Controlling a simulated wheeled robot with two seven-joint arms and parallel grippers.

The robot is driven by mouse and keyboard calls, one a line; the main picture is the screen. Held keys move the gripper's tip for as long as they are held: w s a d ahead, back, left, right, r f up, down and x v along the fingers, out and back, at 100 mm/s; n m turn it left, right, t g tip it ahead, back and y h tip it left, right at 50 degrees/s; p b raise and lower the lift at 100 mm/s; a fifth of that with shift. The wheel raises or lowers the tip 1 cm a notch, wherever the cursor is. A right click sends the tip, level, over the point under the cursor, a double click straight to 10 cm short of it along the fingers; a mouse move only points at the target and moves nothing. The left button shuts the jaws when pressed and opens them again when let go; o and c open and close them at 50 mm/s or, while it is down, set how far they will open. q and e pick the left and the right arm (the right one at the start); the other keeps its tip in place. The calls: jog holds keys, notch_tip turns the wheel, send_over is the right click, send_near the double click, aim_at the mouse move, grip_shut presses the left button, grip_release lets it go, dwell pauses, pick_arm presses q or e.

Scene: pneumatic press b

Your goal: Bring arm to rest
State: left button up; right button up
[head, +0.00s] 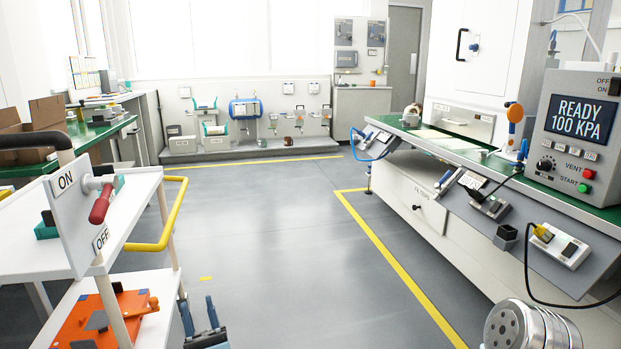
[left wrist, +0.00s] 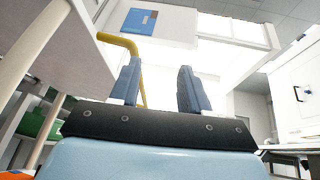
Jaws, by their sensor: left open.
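My left gripper (head: 199,316) shows at the bottom of the head view, to the right of the white cart. Its two blue fingers point up, stand apart and hold nothing. In the left wrist view the same fingers (left wrist: 160,88) are spread with empty space between them. The cart's yellow handle (left wrist: 122,45) shows behind the left finger there; I cannot tell whether they touch. My right gripper is not in view.
A white cart (head: 140,215) with a yellow handle (head: 170,225) and a red-handled lever (head: 100,203) stands at the left. A press bench (head: 440,140) with a control panel (head: 578,130) reading READY 100 KPA is at the right. The grey floor (head: 270,240) between them is clear.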

pick_arm(q)
jog(key=s+a+f+n+g+y, duration=0.35)
jog(key=a+n+g, duration=0.2)
jog(key=g, duration=0.25)
jog(key=s+a+f+n+g+y, duration=0.25)
jog(key=a+n+g+y, duration=0.25)
jog(key=a+g, duration=0.25)
jog(key=s+a+f+n+g+h+p, duration=0.1)
jog(key=s+a+f+n+g+h, duration=0.25)
jog(key=s+f+g, duration=0.45)
jog(key=s+a+f+n+g+h+p, duration=0.1)
jog(key=s+a+f+n+g+h, duration=0.25)
jog(key=s+f+g, duration=0.45)
jog(key=s+d+f+n+g+h, duration=0.2)
jog(key=s+d+f+n+h, duration=0.2)
jog(key=s+d+f+h, duration=0.9)
jog(key=w+d+r+n+t+h+p, duration=0.25)
jog(key=d+n+t+h, duration=0.45)
jog(key=d, duration=1.1)
jog(key=w+d+r+t+h, duration=0.1)
jog(key=w+d+r+h, duration=0.1)
jog(key=w+r, duration=0.2)
jog(key=shift+w+d+n+b, duration=0.25)
jog(key=shift+w+n+b, duration=0.1)
jog(key=shift+w, duration=0.55)
